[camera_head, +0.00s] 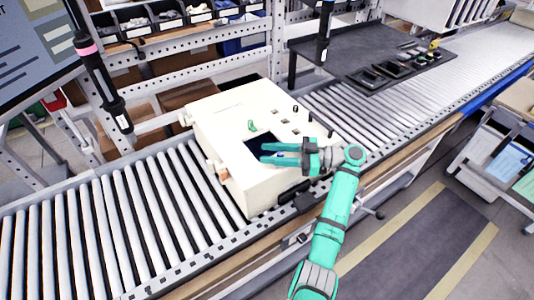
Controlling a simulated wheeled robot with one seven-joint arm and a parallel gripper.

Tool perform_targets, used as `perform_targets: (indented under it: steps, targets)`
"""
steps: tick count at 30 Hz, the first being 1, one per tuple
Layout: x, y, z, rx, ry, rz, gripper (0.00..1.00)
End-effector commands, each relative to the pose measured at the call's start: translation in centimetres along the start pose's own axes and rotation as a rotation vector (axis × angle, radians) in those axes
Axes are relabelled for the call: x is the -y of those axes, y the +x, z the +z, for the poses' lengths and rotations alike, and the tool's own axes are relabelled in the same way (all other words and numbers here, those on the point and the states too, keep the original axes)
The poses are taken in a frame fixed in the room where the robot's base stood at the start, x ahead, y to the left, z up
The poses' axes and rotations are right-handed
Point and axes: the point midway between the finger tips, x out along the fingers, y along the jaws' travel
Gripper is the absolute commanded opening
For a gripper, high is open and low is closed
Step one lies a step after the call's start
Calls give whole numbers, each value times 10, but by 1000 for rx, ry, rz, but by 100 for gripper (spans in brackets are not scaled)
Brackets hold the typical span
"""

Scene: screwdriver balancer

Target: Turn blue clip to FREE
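My teal gripper (263,153) is over the top of a cream box (225,115), at its dark square panel (262,148). Its two fingers look apart, with nothing visible between them. A black screwdriver (103,85) with a pink band hangs at the left. A second black hanging screwdriver (324,35) is at the top, beyond the box and away from my gripper. I cannot make out a blue clip or any FREE marking at this size.
The cream box sits on a roller conveyor (90,235) running across the view. A small green part (251,126) lies on the box. A dark work surface (345,50) with black trays (372,77) is behind. A perforated metal rack (180,40) with bins stands at the back.

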Motion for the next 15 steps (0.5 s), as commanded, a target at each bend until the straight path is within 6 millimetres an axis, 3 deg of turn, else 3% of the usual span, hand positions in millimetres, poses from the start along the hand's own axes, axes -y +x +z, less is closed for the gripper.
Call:
perform_targets:
  steps: [9, 15]
  targets:
    - [0, -60, 0, 0, 1, 0, 35]
    - [1, -86, 0, 0, 1, 0, 35]
